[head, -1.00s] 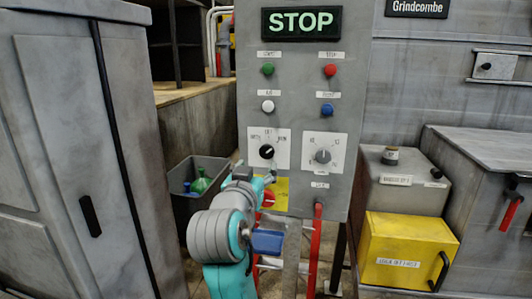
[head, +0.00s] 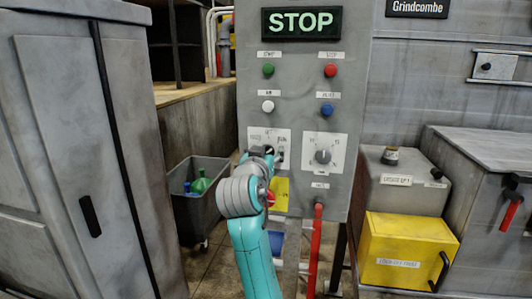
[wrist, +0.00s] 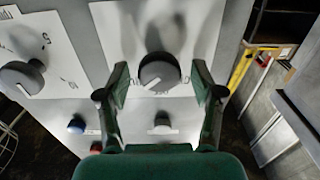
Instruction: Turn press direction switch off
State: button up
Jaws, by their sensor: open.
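The press direction switch is a dark round knob (wrist: 160,74) with a white pointer line, on a white plate (wrist: 205,45) of the grey control panel (head: 225,75). The wrist view shows the panel upside down, and the pointer slants to the lower left there. In the head view my gripper (head: 270,155) hides most of this knob. In the wrist view my gripper (wrist: 160,68) is open, with one finger on each side of the knob and a visible gap on both sides. The plate's lettering is too small to read.
A second knob (head: 322,156) sits to the right. Green (head: 268,70), red (head: 330,70), white (head: 268,107) and blue (head: 327,110) buttons are above, below a lit STOP sign (head: 301,22). A red lever (head: 315,245) hangs below. A grey cabinet (head: 75,150) stands at left.

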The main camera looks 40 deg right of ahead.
jog(key=c, duration=1.1)
jog(key=shift+n, duration=0.4)
jog(key=n, duration=0.8)
jog(key=shift+w+a+f+n, duration=0.1)
jog(key=shift+n, duration=0.3)
jog(key=o, duration=1.1)
